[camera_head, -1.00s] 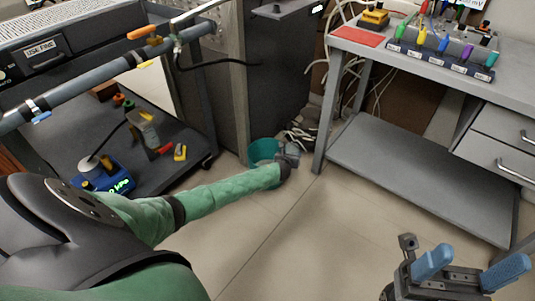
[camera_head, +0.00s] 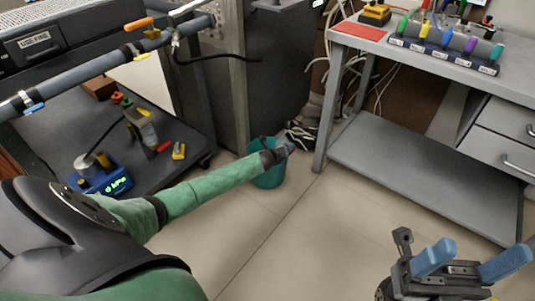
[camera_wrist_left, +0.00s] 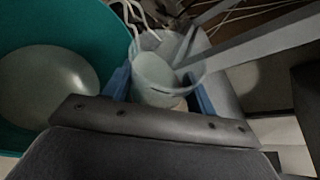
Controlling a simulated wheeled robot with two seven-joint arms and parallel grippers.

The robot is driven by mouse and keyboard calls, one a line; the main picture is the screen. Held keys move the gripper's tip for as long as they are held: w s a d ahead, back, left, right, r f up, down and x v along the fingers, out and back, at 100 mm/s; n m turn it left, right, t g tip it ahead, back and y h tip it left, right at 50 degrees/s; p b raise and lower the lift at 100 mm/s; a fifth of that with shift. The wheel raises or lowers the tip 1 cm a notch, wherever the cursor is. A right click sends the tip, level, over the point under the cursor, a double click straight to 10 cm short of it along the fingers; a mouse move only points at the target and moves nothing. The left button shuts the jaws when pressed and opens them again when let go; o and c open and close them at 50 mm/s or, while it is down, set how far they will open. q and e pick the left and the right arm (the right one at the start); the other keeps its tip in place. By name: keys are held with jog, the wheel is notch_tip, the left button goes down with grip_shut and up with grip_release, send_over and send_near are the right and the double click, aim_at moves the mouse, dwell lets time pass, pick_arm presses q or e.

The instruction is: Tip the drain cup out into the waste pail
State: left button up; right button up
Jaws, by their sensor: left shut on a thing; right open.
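The teal waste pail (camera_head: 268,178) stands on the floor beside the dark cabinet, partly covered by my left forearm. In the left wrist view its teal wall (camera_wrist_left: 75,22) fills the left side, with a pale round area inside. My left gripper (camera_head: 283,152) is at the pail's upper right in the head view. It is shut on the translucent drain cup (camera_wrist_left: 155,75), which sits between the blue fingers, to the right of the pail's opening in the wrist view. I cannot tell the cup's exact tilt. My right gripper (camera_head: 474,262) is open and empty at lower right.
A grey bench (camera_head: 425,60) with a low shelf (camera_head: 420,180) stands right of the pail. A dark cart (camera_head: 185,125) with a blue gauge (camera_head: 100,178) is at left. Cables (camera_head: 303,135) lie behind the pail. The floor in front is clear.

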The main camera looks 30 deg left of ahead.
pick_arm(q)
jog(key=shift+a, duration=0.1)
jog(key=shift+a+f, duration=0.1)
jog(key=shift+a, duration=0.05)
jog(key=shift+a+f+n+h+b, duration=0.25)
jog(key=shift+n+h+b, duration=0.35)
jog(key=shift+b, duration=0.45)
jog(key=shift+f, duration=0.1)
jog(key=shift+n+t, duration=0.3)
jog(key=shift+r+n+h+b, duration=0.3)
jog(key=shift+r+n+b, duration=0.05)
jog(key=shift+n+b, duration=0.1)
jog(key=shift+r, duration=0.1)
dwell(0.4)
